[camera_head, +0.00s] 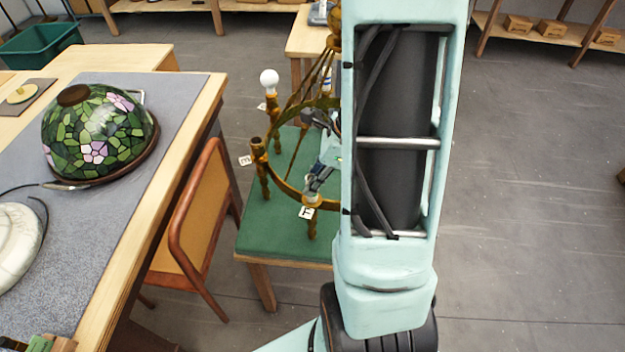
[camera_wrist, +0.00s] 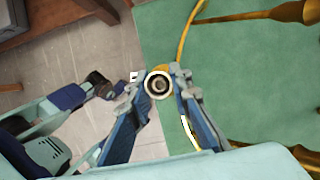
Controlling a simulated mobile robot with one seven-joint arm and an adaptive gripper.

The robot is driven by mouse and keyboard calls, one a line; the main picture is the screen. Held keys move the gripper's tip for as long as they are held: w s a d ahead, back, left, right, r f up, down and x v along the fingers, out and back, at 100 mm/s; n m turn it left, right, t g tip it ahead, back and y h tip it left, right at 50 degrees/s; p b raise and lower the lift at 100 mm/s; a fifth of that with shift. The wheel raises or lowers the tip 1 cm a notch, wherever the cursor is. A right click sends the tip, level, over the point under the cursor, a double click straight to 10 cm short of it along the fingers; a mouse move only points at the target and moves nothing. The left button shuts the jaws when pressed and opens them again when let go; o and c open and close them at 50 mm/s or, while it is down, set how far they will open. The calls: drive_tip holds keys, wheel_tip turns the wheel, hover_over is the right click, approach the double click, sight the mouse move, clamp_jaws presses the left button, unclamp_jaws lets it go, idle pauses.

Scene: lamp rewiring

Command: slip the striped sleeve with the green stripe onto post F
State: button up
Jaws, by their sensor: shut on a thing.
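In the wrist view my gripper (camera_wrist: 160,78) is shut on a round sleeve (camera_wrist: 149,91), seen end-on as a pale ring with a dark bore. Its stripe colour does not show from this angle. A metallic round shape shows inside the bore; I cannot tell whether the sleeve is around the post or just above it. In the head view my gripper (camera_head: 318,184) is at the front arm of the brass chandelier (camera_head: 285,190), right above the F tag (camera_head: 306,212). Post F is mostly hidden by my gripper there.
The chandelier stands on a green-topped table (camera_head: 265,235). A chair (camera_head: 190,230) and a workbench with a stained-glass shade (camera_head: 100,135) are further left.

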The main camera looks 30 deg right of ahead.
drive_tip(key=o, duration=0.9)
drive_tip(key=shift+c, duration=0.2)
